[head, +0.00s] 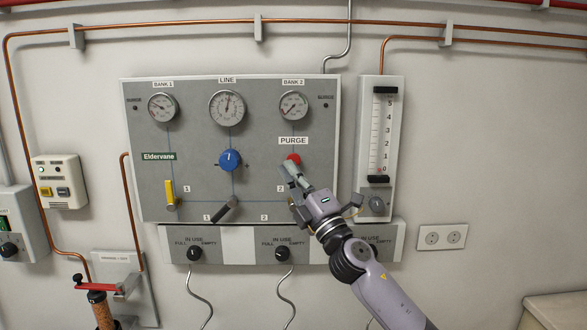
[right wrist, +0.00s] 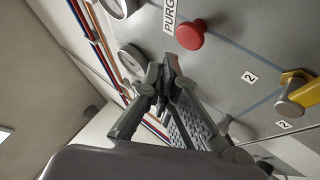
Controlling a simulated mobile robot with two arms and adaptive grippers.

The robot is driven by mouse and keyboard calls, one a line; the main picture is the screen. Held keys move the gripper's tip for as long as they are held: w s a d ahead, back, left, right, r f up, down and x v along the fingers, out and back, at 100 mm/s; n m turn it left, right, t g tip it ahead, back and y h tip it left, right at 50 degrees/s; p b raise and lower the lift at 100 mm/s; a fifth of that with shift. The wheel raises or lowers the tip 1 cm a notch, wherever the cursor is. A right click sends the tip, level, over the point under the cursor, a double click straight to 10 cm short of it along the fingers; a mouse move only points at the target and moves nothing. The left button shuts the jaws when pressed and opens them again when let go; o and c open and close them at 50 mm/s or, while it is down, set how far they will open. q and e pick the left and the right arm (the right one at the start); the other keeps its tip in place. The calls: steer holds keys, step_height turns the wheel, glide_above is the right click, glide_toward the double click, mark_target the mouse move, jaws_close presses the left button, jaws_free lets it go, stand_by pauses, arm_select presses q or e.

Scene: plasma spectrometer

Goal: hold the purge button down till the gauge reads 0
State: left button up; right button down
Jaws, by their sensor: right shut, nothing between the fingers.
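The red purge button (head: 293,159) is on the grey panel under the PURGE label; it also shows in the right wrist view (right wrist: 190,34), standing out from the panel. My right gripper (head: 290,171) is shut and empty, its fingertips just below the button in the head view. In the right wrist view the fingertips (right wrist: 165,73) appear apart from the button. The LINE gauge (head: 227,107) needle points nearly straight up. The BANK 2 gauge (head: 293,106) and BANK 1 gauge (head: 162,108) sit on either side. My left gripper is not in view.
A blue knob (head: 230,160) is left of the button. A yellow lever (head: 170,193) and a black lever (head: 224,210) are lower; another yellow handle (right wrist: 297,92) is near my gripper. A flow tube (head: 381,135) stands right of the panel.

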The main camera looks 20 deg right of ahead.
steer(key=shift+w+d, duration=0.2)
steer(key=shift+w, duration=0.5)
stand_by(1.0)
steer(key=shift+w+d+b, duration=0.1)
steer(key=shift+w+b, duration=0.3)
steer(key=shift+w+d+r+b, duration=0.1)
steer(key=shift+w+d+b, duration=0.1)
steer(key=shift+w+b, duration=0.25)
stand_by(0.8)
stand_by(3.1)
steer(key=shift+s+a+p, duration=0.25)
steer(key=shift+s+p, duration=0.35)
steer(key=shift+s, duration=0.2)
